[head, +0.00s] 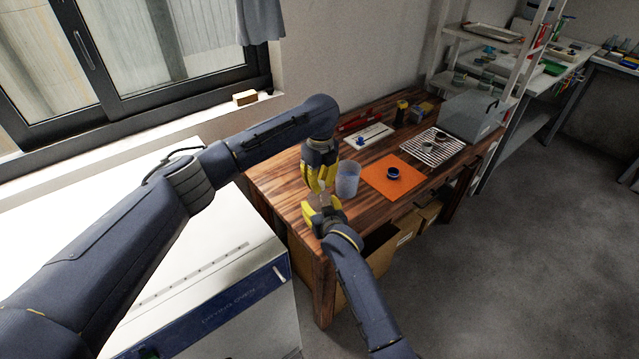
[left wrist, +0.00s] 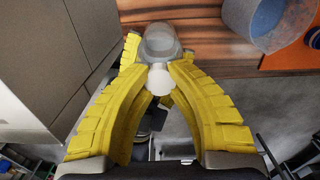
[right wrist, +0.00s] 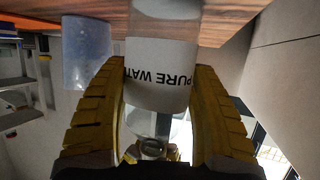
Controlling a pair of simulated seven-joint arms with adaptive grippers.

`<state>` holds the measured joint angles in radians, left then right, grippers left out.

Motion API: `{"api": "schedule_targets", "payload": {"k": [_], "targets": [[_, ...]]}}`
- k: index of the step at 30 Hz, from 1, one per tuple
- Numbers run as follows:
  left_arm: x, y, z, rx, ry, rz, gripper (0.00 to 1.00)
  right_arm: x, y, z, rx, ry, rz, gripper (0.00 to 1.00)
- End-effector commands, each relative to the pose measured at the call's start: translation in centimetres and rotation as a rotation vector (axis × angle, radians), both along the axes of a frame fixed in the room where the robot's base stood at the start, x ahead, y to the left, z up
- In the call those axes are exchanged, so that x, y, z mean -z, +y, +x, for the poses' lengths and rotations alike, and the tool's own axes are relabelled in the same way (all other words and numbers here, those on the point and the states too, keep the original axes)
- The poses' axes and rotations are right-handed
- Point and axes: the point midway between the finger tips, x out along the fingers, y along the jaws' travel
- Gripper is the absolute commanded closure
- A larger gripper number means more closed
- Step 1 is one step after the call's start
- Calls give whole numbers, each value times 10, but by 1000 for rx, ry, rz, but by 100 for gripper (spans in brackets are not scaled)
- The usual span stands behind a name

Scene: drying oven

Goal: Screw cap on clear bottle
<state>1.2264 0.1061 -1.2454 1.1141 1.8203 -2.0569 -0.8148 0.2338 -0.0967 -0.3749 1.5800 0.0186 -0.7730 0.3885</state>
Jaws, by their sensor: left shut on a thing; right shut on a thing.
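The clear bottle (right wrist: 165,25) with a white "PURE WAT…" label (right wrist: 160,75) is between the fingers of my right gripper (right wrist: 160,90), which is shut on its body. The lettering appears upside down in this view. My left gripper (left wrist: 158,60) is shut on a small white round piece that looks like the cap (left wrist: 160,78). Clear bottle plastic (left wrist: 160,42) shows beside it at the fingertips. In the head view, my left gripper (head: 321,184) is just above my right gripper (head: 323,207), near the table's front edge. The threads are hidden.
A translucent beaker (head: 347,180) stands close to the right of the grippers. An orange mat (head: 405,188) carries a dark blue round item (head: 393,172). A wire rack (head: 430,150) is farther right. The white drying oven (head: 215,290) stands left of the wooden table (head: 272,182).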

Motion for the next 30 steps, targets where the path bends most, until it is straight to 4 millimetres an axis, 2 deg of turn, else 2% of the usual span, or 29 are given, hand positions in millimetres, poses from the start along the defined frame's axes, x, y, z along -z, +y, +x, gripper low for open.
{"api": "schedule_targets", "payload": {"k": [9,15,20,21,24,26,30], "targets": [[1,0,-1,490,5,0,100,1,-1,0,1,2,-1,100],[1,0,-1,756,7,1,100,1,-1,0,1,2,0,100],[0,0,-1,763,7,1,100,1,-1,0,1,2,-1,100],[0,0,-1,763,7,1,79,1,-1,0,1,2,-1,100],[0,0,0,762,7,1,68,1,-1,0,1,2,-1,100],[0,0,0,761,7,1,62,1,-1,0,1,2,-1,100],[0,0,0,761,7,1,62,1,-1,0,1,2,-1,100]]}}
